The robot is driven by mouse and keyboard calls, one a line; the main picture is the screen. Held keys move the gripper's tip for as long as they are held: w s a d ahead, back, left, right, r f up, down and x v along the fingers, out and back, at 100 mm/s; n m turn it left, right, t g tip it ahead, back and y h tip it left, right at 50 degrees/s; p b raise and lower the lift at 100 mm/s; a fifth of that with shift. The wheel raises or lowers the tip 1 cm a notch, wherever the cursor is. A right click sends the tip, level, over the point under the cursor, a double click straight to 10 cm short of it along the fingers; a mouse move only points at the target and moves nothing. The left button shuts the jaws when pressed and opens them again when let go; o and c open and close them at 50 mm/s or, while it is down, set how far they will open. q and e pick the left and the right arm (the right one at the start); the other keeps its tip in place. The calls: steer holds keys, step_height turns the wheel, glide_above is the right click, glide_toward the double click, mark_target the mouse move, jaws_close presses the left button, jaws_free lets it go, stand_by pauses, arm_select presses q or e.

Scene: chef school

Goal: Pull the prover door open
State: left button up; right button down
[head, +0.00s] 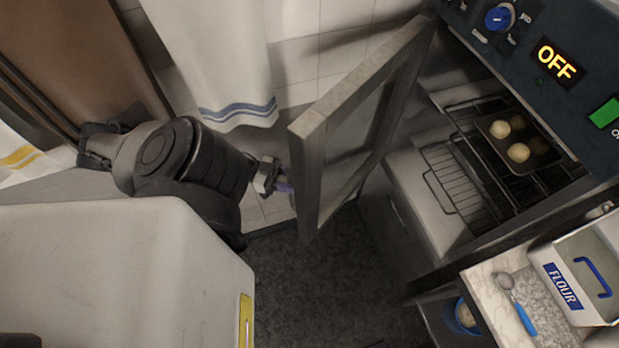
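The prover door (309,165) stands swung wide open, its grey frame and glass panel angled out from the oven-like prover cavity (440,180). My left gripper (281,186) is at the outer face of the door, near its free edge, with a small purple part showing beside it. The door edge hides the fingertips, so I cannot tell whether they are open or shut, or whether they touch a handle. My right gripper is not in view.
Inside the prover, a dark tray (527,162) with several dough balls sits on a wire rack (452,180). The control panel (590,60) reads OFF. A FLOUR bin (556,262) and a scoop (517,303) are on a counter at lower right. Dark floor is clear below the door.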

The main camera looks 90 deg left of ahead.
arm_select(q)
steer(key=shift+s, duration=0.15)
steer(key=p+v, duration=0.1)
steer(key=v, duration=0.6)
stand_by(0.3)
